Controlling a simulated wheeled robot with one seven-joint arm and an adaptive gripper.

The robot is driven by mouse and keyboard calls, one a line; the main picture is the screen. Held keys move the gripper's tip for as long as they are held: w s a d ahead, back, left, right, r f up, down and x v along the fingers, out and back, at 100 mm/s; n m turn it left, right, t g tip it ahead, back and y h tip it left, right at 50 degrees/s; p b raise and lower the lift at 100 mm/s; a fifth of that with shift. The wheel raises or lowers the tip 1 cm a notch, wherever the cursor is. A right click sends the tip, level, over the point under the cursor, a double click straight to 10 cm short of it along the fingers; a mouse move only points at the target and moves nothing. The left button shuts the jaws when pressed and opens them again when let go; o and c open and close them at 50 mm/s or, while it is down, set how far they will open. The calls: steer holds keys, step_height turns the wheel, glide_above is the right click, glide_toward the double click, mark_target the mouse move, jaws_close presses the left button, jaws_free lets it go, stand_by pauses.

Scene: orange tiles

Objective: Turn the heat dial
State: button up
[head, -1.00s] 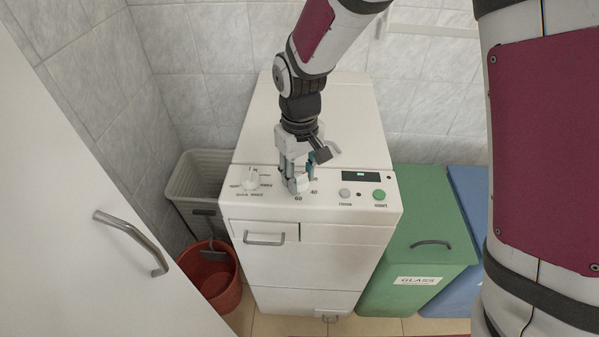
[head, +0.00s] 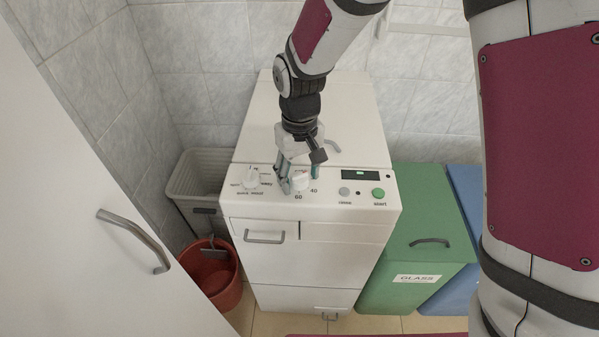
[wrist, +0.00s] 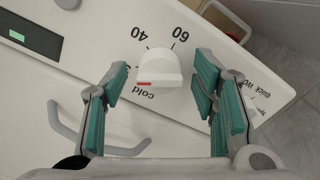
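The heat dial is a white knob (wrist: 160,66) with a red mark, on the machine's panel between the printed words "cold", "40" and "60". The red mark lies at the "cold" side in the wrist view. In the head view the dial (head: 300,183) shows just below my gripper (head: 299,177). My gripper is open in the wrist view (wrist: 160,88), with teal fingers spread on both sides of the dial. A gap shows between each finger and the knob. How far the fingertips are above the panel is hard to tell.
The white washing machine (head: 318,252) has another dial (head: 251,177) at the left, a display (head: 360,175), and a green start button (head: 378,193). A green glass bin (head: 425,230) stands right, a red bucket (head: 222,292) left. A white door (head: 90,235) fills the left foreground.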

mark_target(301, 174)
steer(key=shift+r, duration=0.15)
step_height(301, 174, up, 12)
stand_by(0.6)
steer(key=s+d+r+m+t, duration=0.2)
steer(key=s+d+r+m, duration=0.1)
steer(key=s+d+r, duration=0.85)
steer(key=s+d+f+m+t+p, duration=0.1)
steer(key=s+d+m+t, duration=0.1)
steer(key=s+d, duration=0.7)
steer(key=shift+s+m+p, duration=0.3)
steer(key=shift+s+p, duration=0.05)
steer(key=shift+s, duration=0.45)
